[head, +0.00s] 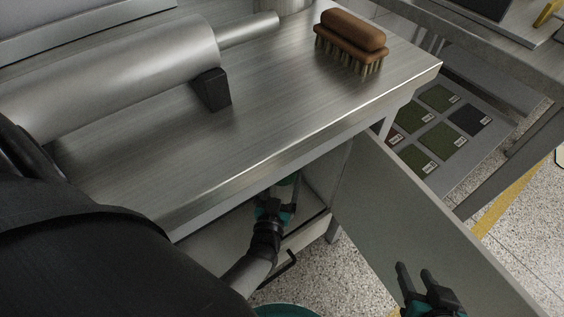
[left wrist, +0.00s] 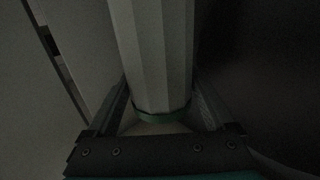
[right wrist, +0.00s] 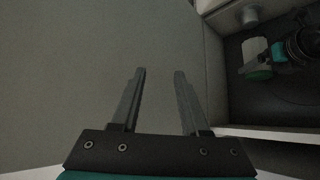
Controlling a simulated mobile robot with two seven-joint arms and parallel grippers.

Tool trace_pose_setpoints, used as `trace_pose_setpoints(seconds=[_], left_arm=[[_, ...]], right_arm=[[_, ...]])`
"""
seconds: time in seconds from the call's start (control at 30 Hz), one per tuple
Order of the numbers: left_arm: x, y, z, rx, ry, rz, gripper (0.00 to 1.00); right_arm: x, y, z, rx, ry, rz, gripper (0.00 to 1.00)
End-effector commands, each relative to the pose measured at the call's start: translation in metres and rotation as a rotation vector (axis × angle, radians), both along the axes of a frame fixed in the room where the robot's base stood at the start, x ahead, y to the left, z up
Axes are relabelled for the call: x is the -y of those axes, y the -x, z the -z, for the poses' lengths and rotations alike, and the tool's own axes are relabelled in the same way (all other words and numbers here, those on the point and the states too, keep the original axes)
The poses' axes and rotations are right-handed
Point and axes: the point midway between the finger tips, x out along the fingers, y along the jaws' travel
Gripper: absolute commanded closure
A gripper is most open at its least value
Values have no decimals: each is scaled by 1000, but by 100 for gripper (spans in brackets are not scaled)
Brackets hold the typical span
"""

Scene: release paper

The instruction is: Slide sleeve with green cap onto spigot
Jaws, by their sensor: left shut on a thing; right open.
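The sleeve (left wrist: 152,50) is a pale faceted cylinder with a green cap (left wrist: 163,115) at its near end in the left wrist view. My left gripper (head: 281,203) reaches into the cabinet under the worktop and is shut on the sleeve. The right wrist view shows the pale sleeve (right wrist: 256,50) with its green end (right wrist: 262,74) beside the left gripper. A short grey round stub (right wrist: 249,15), perhaps the spigot, stands on the cabinet wall, apart from the sleeve. My right gripper (head: 413,270) is open and empty in front of the cabinet door.
The cabinet door (head: 412,215) is swung open to the right. On the steel worktop (head: 285,105) lie a large metal roller (head: 130,75), a black support block (head: 211,89) and a brown brush (head: 351,38). Speckled floor shows below.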

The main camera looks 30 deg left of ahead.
Motion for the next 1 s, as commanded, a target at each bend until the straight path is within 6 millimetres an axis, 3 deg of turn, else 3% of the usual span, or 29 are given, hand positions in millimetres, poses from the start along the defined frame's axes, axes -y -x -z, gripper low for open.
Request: trace_pose_setpoints(seconds=[0.53,1.0], left_arm=[[0,0,25,2,0,0,92],[0,0,35,3,0,-1,92]], right_arm=[[-40,-13,-9,322,-179,-31,55],[-53,-11,-23,482,-276,-26,55]])
